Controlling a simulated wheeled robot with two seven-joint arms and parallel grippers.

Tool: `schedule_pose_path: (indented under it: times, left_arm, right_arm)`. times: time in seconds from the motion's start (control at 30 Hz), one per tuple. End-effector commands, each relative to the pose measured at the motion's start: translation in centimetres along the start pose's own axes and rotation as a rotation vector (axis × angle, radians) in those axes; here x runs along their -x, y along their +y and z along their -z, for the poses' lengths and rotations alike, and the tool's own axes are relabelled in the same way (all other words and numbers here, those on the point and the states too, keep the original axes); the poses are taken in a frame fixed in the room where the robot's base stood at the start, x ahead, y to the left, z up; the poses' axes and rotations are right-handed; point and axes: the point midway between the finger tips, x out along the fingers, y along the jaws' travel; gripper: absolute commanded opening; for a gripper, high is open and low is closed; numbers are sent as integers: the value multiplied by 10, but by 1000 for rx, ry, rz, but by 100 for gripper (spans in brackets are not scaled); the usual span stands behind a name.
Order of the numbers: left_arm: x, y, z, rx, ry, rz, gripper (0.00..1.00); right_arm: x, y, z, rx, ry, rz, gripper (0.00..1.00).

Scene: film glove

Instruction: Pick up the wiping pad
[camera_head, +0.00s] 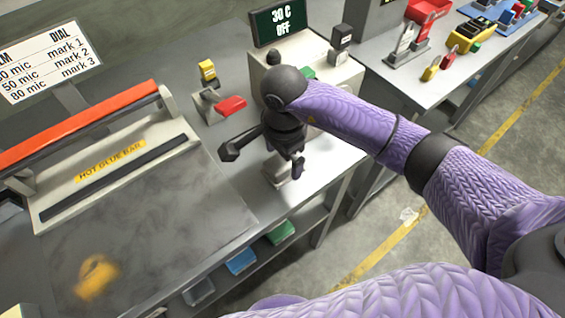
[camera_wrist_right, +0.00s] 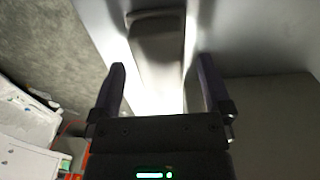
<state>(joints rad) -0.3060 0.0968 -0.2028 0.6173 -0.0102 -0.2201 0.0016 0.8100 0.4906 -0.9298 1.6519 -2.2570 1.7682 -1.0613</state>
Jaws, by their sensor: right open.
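A small pale grey block, which looks like the wiping pad (camera_head: 278,176), sits on the bench near its front edge in the head view, partly covered by my right gripper (camera_head: 284,170). In the right wrist view, a grey block with a darker top (camera_wrist_right: 157,45) lies ahead, between the lines of the two fingers. My right gripper (camera_wrist_right: 160,80) is open around empty space, with its fingers apart. The frames do not clearly show whether it touches the block. My left gripper is not in view.
A red-handled tool (camera_head: 230,106) and a beige machine with a display (camera_head: 280,22) stand behind my gripper. Coloured bins (camera_head: 241,261) sit below the bench. A second table (camera_head: 450,70) is at upper right.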

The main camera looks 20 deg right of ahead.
Motion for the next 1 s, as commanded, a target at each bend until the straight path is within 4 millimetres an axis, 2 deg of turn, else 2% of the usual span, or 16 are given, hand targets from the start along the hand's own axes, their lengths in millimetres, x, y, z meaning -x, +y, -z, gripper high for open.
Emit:
schedule_pose_path:
  times: [0.03, 0.1, 0.33, 0.77, 0.8, 1.0]
  left_arm:
    - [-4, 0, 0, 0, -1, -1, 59]
    - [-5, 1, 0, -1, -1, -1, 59]
    - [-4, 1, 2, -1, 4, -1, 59]
    - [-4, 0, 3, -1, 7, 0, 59]
    - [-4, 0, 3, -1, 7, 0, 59]
    - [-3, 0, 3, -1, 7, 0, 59]
  right_arm:
    - [-11, 0, 0, -1, -2, -2, 100]
    - [-18, 0, 0, -1, -1, 0, 100]
    - [-18, 0, 0, -1, 0, 1, 100]
    - [-18, 0, 0, -2, -1, 1, 9]
    - [-18, 0, 0, -2, -1, 1, 6]
    - [-15, -1, 0, -1, -1, 3, 6]
